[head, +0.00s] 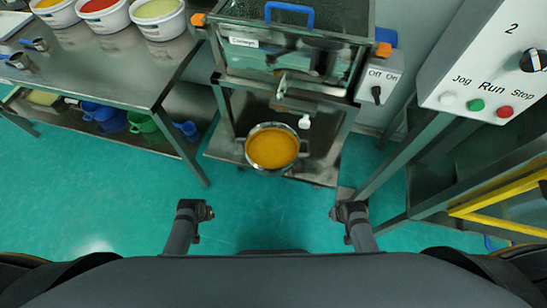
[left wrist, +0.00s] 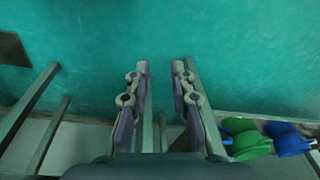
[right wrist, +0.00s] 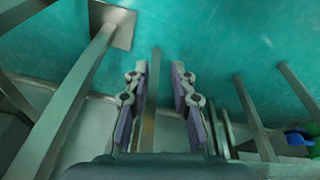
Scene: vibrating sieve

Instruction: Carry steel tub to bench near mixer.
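The steel tub (head: 271,172) holds orange-yellow material. It rests upright on a low shelf below the sieve's outlet in the head view, with a handle on each side. My left gripper (head: 207,211) is in front of the tub and to its left, apart from it. Its fingers stand apart and empty in the left wrist view (left wrist: 161,68). My right gripper (head: 337,212) is in front and to the right, also apart from the tub. Its fingers are open and empty in the right wrist view (right wrist: 161,68). I cannot make out a mixer vessel.
A steel bench (head: 120,70) with tubs of coloured powder stands at left, blue and green containers below. The sieve machine (head: 295,50) is behind the tub. A control panel (head: 490,75) marked Jog, Run, Stop and a yellow rail (head: 500,195) are at right. Green floor (head: 260,212) is clear in front.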

